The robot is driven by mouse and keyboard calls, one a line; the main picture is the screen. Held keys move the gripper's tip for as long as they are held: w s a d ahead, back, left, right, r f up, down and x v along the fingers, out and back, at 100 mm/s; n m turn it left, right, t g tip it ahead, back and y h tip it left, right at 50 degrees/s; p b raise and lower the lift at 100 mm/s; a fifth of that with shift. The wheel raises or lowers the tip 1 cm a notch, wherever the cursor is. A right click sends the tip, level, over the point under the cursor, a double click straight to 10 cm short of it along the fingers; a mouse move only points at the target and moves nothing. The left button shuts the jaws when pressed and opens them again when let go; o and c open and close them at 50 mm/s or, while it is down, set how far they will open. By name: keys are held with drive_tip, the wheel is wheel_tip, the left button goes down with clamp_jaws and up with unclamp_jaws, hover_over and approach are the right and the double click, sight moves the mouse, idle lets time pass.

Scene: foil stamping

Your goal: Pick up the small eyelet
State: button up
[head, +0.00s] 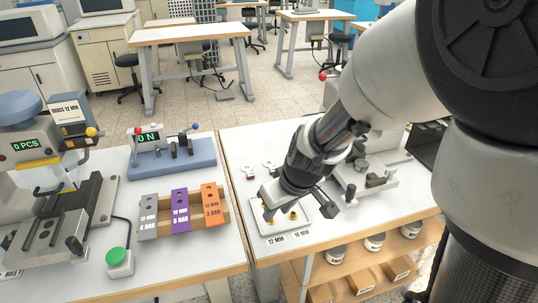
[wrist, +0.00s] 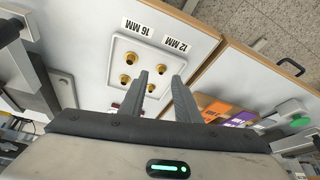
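Several brass eyelets stand in a white tray (wrist: 115,40), in two columns by the 16 MM label (wrist: 138,31) and the 12 MM label (wrist: 177,44). The smaller eyelets are in the 12 MM column: one (wrist: 162,69) appears between my fingertips in the wrist view, and another (wrist: 151,88) is close to the left finger. My gripper (wrist: 160,75) is open and empty, its fingers pointing toward the tray. In the head view my gripper (head: 297,203) hangs over the tray and hides part of it; the gap in height is hard to tell.
Left of the tray, a wooden rack holds grey (head: 148,217), purple (head: 180,210) and orange (head: 212,204) blocks. A blue-based force gauge (head: 172,157) stands behind them. A green button (head: 119,256) sits at the front left. A press with a metal base (head: 365,178) is right of the tray.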

sight(274, 225)
drive_tip(key=b+x, duration=0.1)
drive_tip(key=x, duration=0.2)
drive_tip(key=shift+w+a+f, duration=0.1)
drive_tip(key=shift+a+f, duration=0.05)
drive_tip(key=shift+f, duration=0.2)
clamp_jaws()
